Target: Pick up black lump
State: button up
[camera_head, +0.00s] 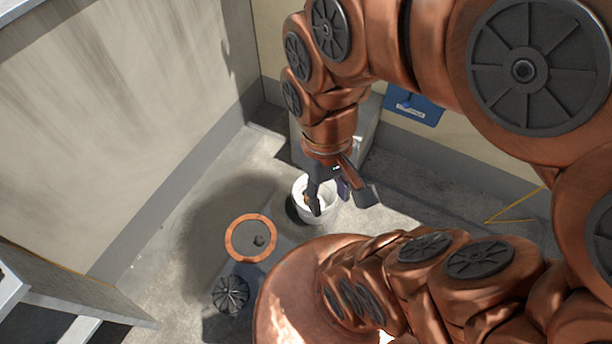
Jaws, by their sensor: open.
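One finger overlaps a white bucket (302,212) in the view. I cannot tell whether that finger is inside the bucket or above it.
A ribbed black round thing (231,294) lies below the dish. A grey box (362,140) stands behind my gripper, and a blue box (414,108) is on the back wall. Beige walls close in left and back. A metal frame (75,300) stands lower left. Floor left of the dish is clear.

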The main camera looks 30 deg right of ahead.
aim_at(259, 240)
jog(key=z, duration=0.7)
jog(key=k, duration=1.3)
jog(key=u, duration=0.75)
